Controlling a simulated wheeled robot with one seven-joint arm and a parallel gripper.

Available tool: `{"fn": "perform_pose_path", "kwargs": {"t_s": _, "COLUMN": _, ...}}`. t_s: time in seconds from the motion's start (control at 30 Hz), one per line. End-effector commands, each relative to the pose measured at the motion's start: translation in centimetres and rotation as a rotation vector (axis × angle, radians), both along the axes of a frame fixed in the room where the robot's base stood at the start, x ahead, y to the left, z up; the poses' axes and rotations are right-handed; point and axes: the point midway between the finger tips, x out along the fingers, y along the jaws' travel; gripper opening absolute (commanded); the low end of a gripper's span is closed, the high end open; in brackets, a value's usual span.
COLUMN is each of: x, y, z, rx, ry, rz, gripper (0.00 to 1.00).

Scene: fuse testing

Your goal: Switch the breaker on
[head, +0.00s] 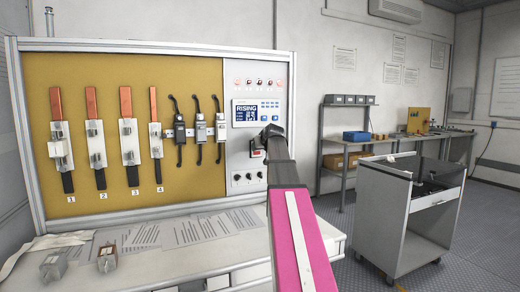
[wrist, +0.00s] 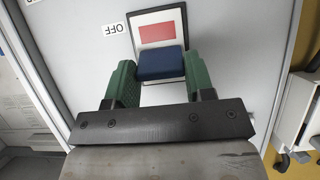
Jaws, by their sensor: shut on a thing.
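The breaker shows in the wrist view as a light plate with a dark frame, a red patch (wrist: 157,31) and a dark blue switch block (wrist: 161,64). A small label reading OFF (wrist: 111,29) is beside it. My gripper (wrist: 159,78) has its two green fingers on either side of the blue block, shut on it. In the head view, my gripper (head: 270,133) reaches the grey control panel (head: 240,166), and my arm hides part of the breaker (head: 256,149).
A display (head: 247,112) with buttons is just above the breaker, and several dark knobs (head: 249,177) are below. Fuses hang on the yellow board (head: 105,80) to the left. A grey cart (head: 378,225) stands at the right, with open floor around it.

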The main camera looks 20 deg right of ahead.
Motion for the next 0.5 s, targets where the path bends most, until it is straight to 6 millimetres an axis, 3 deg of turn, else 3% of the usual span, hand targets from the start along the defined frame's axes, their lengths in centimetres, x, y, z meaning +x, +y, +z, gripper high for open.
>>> {"fn": "perform_pose_path", "kwargs": {"t_s": 0.33, "x": 0.06, "y": -0.04, "z": 0.03, "rx": 0.0, "ry": 0.001, "rz": 0.0, "gripper": 0.25}}
{"fn": "perform_pose_path", "kwargs": {"t_s": 0.37, "x": 0.07, "y": -0.03, "z": 0.03, "rx": 0.0, "ry": 0.001, "rz": 0.0, "gripper": 0.58}}
{"fn": "perform_pose_path", "kwargs": {"t_s": 0.4, "x": 0.06, "y": -0.03, "z": 0.03, "rx": 0.0, "ry": 0.001, "rz": 0.0, "gripper": 0.72}}
{"fn": "perform_pose_path", "kwargs": {"t_s": 0.5, "x": 0.06, "y": -0.02, "z": 0.03, "rx": 0.0, "ry": 0.001, "rz": 0.0, "gripper": 0.74}}
